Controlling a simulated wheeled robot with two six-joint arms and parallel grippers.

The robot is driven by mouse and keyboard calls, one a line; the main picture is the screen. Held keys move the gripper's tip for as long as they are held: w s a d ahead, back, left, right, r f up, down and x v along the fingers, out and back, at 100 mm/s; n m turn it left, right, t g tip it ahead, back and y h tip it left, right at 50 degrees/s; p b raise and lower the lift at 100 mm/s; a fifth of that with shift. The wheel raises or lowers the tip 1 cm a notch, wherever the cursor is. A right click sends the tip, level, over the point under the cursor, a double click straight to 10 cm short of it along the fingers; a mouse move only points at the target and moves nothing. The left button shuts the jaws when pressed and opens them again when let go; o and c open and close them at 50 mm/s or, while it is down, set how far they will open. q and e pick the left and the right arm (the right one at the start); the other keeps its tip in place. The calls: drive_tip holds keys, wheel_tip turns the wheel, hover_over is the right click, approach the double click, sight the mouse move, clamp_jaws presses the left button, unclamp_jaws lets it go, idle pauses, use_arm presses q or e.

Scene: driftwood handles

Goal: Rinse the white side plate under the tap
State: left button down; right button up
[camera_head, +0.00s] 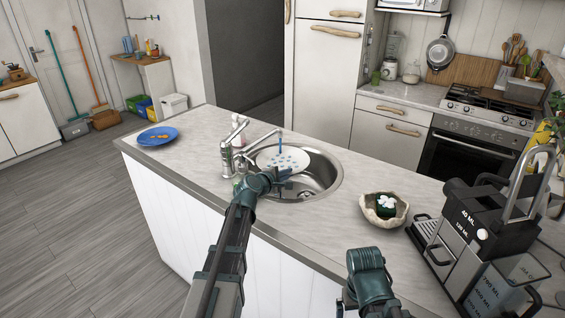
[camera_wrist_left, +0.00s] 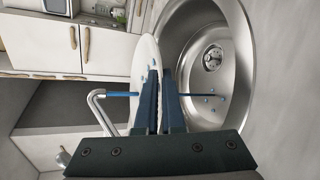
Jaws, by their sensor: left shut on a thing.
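The white side plate (camera_head: 293,160) is tilted inside the round steel sink (camera_head: 326,187), with blue water drops on its face. My left gripper (camera_head: 281,181) is shut on the plate's near edge. The plate (camera_wrist_left: 146,54) also shows between and left of my left fingers (camera_wrist_left: 161,98) in the left wrist view. The tap (camera_head: 227,154) stands at the sink's left side, and a thin blue stream (camera_head: 279,146) falls from its spout onto or close by the plate. Only part of my right arm shows, at the bottom; its gripper is out of view.
A blue plate (camera_head: 157,136) with orange bits lies at the counter's left end. A bowl (camera_head: 370,212) with a green and white item stands right of the sink. A coffee machine (camera_head: 475,232) fills the right end. The counter between sink and blue plate is mostly clear.

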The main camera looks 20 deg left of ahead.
use_arm(q)
drive_tip(key=shift+s+d, duration=0.65)
drive_tip(key=shift+s, duration=0.7)
drive_tip(key=shift+s+d, duration=0.6)
drive_tip(key=shift+s, duration=0.75)
drive_tip(key=shift+s+d, duration=0.65)
drive_tip(key=shift+s, duration=0.7)
use_arm(e)
drive_tip(key=shift+a, duration=0.1)
